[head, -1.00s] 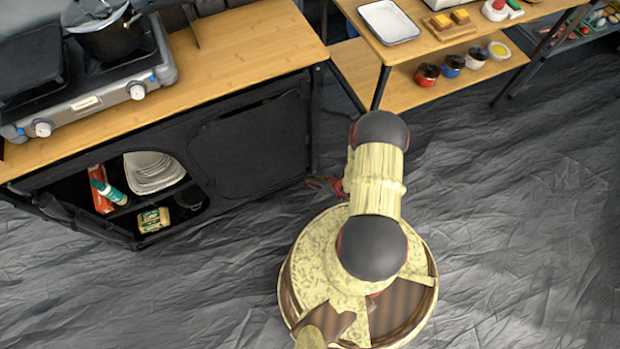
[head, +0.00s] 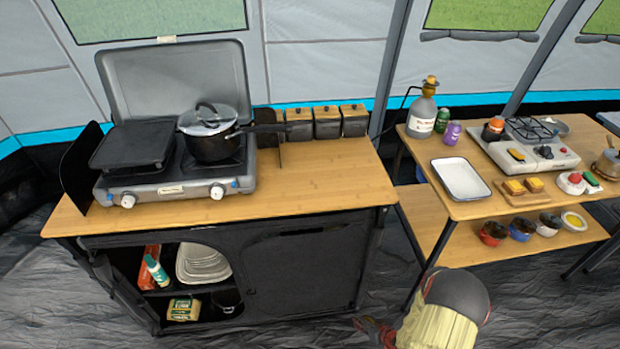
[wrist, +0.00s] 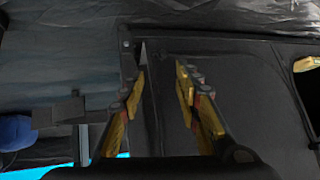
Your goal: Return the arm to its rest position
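My gripper (wrist: 161,78) shows in the wrist view with its two yellow-and-dark fingers apart and nothing between them. Behind the fingers is the dark fabric side of the cabinet. In the head view my arm (head: 440,325) enters at the bottom, right of the cabinet, with a dark rounded joint and a pale yellow link. A red and black part beside it, low by the cabinet's corner, may be my gripper, but its fingers cannot be made out there.
The black cabinet (head: 305,270) bears a stove (head: 180,185) and a lidded pot (head: 215,145). To the right, a wooden table holds a white tray (head: 461,179), a bottle (head: 422,115) and a small burner (head: 525,155). Several bowls stand on its lower shelf. Grey floor lies in front.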

